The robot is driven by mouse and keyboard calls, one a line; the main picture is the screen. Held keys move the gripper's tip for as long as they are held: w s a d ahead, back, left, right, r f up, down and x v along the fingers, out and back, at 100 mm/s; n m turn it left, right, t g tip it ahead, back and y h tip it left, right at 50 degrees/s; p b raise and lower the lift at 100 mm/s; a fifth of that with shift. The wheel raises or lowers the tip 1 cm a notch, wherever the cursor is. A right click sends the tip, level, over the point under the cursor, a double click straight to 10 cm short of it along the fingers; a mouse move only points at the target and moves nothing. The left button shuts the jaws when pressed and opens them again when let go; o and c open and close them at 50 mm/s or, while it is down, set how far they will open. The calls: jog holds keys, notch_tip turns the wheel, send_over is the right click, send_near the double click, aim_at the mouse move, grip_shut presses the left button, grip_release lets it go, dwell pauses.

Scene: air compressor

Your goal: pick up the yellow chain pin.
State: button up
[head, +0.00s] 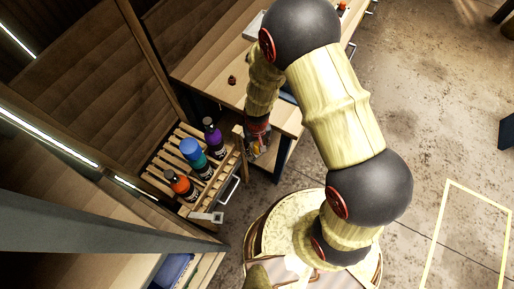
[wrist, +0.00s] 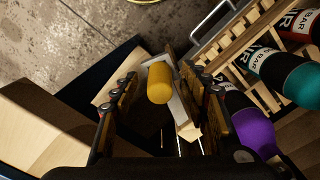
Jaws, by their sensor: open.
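The yellow chain pin (wrist: 160,82) is a short yellow cylinder in the middle of the wrist view. It shows against a narrow pale tray or holder (wrist: 182,112); I cannot tell whether it stands or lies there. My gripper (wrist: 158,73) is open, with one finger to the left and one to the right of the pin. A gap shows on both sides, and no grip on it is visible. In the head view my gripper (head: 257,130) is low beside the wooden workbench, and I cannot make out the pin there.
A slatted wooden rack (head: 163,160) holds purple, teal and orange bottles close to my gripper; it is at the right in the wrist view (wrist: 235,72). The workbench (head: 215,70) and its dark leg (head: 283,160) are near. Concrete floor (head: 430,120) is open at the right.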

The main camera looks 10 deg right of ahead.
jog(key=shift+f, duration=0.25)
jog(key=shift+c, duration=0.9)
grip_shut()
